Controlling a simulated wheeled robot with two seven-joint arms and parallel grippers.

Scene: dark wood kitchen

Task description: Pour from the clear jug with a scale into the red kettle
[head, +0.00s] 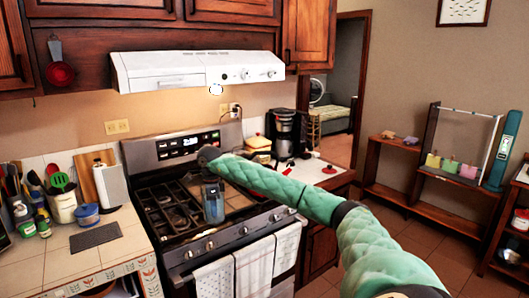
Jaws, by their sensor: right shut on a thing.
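My right arm reaches in from the lower right across the stove. Its gripper (212,188) points down over the right part of the stove top, shut on a bluish, see-through vessel. This looks like the clear jug (213,209); its scale is too small to make out. The jug looks roughly upright, and I cannot tell whether it touches the stove. I cannot make out a red kettle in this view; my arm hides part of the stove and the counter behind it. My left gripper is not in view.
The stove (172,213) has towels (254,266) on its front. The left counter holds a utensil crock (64,207), a blue pot (88,215) and a dark mat (95,236). A coffee maker (284,130) stands right of the stove. The range hood (195,70) hangs above.

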